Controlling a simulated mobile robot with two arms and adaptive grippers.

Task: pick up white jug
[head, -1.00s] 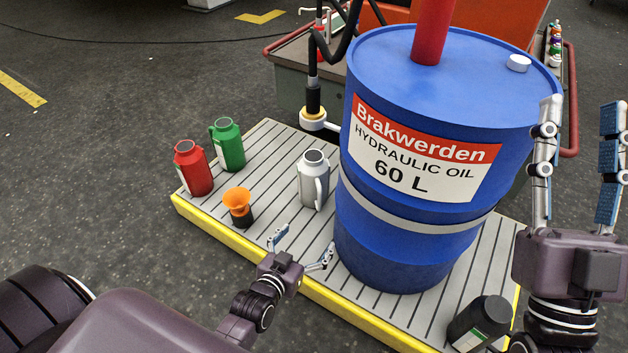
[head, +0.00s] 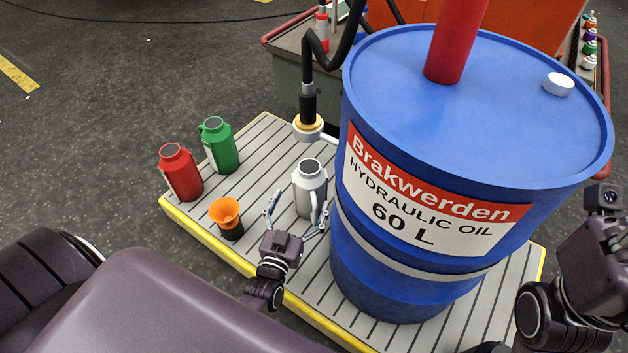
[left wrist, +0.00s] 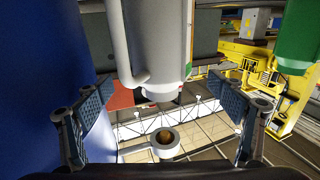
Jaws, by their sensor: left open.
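The white jug (head: 309,190) stands upright on the slatted platform, left of the blue drum, with its handle facing the front right. My left gripper (head: 300,208) is open just in front of it, with one finger toward each side of its lower body. In the left wrist view, the jug (left wrist: 158,45) appears upside down between the open fingers (left wrist: 160,90), its handle on the left.
The blue oil drum (head: 425,275) stands close on the right of the jug. An orange funnel piece (head: 226,211), a red jug (head: 181,176) and a green jug (head: 220,148) stand to the left. A hose nozzle (head: 308,126) hangs behind. The platform (head: 262,135) has a yellow edge.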

